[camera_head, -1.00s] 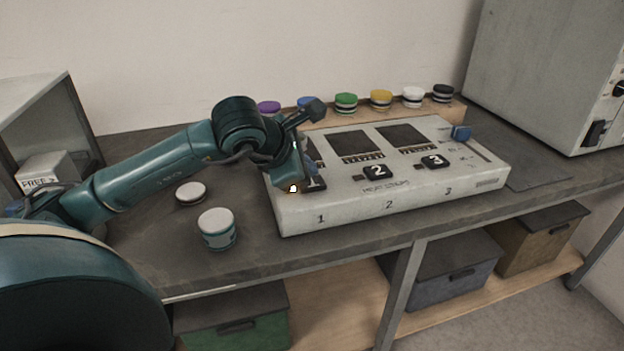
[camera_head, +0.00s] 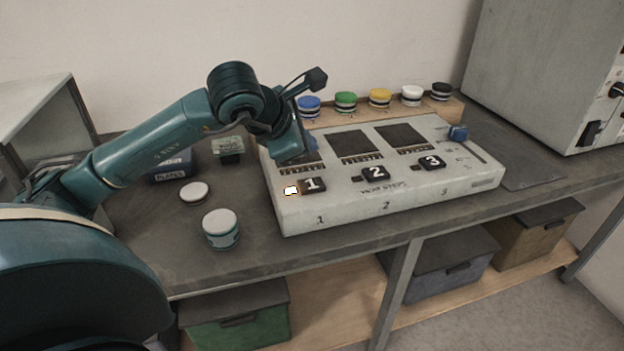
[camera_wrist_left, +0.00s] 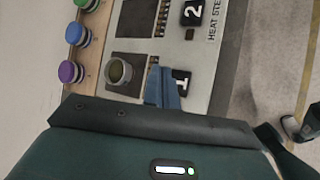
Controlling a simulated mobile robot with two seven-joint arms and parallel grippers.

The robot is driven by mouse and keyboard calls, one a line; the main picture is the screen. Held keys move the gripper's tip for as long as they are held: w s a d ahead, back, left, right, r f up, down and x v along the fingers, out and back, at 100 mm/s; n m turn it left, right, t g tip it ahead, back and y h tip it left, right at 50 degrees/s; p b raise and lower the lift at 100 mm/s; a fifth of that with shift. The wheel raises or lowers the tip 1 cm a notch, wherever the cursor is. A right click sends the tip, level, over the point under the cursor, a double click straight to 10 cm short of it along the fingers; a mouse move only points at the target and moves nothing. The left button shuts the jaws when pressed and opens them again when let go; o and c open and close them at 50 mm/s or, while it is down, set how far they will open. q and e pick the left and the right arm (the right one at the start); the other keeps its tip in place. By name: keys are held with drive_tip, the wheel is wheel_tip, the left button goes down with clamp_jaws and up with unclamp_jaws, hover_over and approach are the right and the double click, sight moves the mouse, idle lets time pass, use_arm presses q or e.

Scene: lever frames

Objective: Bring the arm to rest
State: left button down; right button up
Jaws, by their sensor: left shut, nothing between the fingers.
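My left gripper (camera_head: 308,146) hangs over the left end of the white heat-step panel (camera_head: 345,206), above and behind switch 1. Its blue fingers (camera_wrist_left: 163,92) are shut and empty in the left wrist view. Black switch 1 (camera_head: 313,185) is in full view, apart from the gripper, with a lit lamp (camera_head: 291,190) on its left. Switch 2 (camera_head: 375,173) and switch 3 (camera_head: 432,162) are farther right, with no lamp lit beside them. My left arm is bent, elbow raised. My right gripper is not in view.
A round, olive-centred vessel (camera_wrist_left: 118,70) sits on the leftmost dark plate, hidden behind my arm in the head view. Lidded jars line the wooden rack (camera_head: 452,108) behind. A grey cabinet (camera_head: 540,70) stands right.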

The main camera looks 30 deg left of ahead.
use_arm(q)
drive_tip(key=s+d+f+n+g+h+p, duration=0.1)
drive_tip(key=s+d+g+h+p, duration=0.15)
drive_tip(key=d+h, duration=0.4)
drive_tip(key=s+d+f+n+g+h+p, duration=0.1)
drive_tip(key=s+d+f+g+h+p, duration=0.2)
drive_tip(key=d, duration=0.7)
drive_tip(key=s+d+r+n+t+h+p, duration=0.25)
drive_tip(key=d+r+n+t+h, duration=0.35)
drive_tip(key=n, duration=0.6)
drive_tip(key=a+f+n+t+y+p, duration=0.25)
drive_tip(key=f+n+y, duration=0.2)
drive_tip(key=n, duration=0.55)
drive_tip(key=a+f+n+t+y+p, duration=0.1)
drive_tip(key=a+f+n+t+y, duration=0.35)
drive_tip(key=n, duration=0.55)
drive_tip(key=s+f+n+g+y+p, duration=0.2)
drive_tip(key=s+f+n+g+y, duration=0.2)
drive_tip(key=s+f+n, duration=0.5)
wheel_tip(320, 180, down, 3)
drive_tip(key=shift+s+d+f+g, duration=0.15)
drive_tip(key=shift+s+d+g, duration=0.4)
drive_tip(key=shift+g, duration=0.6)
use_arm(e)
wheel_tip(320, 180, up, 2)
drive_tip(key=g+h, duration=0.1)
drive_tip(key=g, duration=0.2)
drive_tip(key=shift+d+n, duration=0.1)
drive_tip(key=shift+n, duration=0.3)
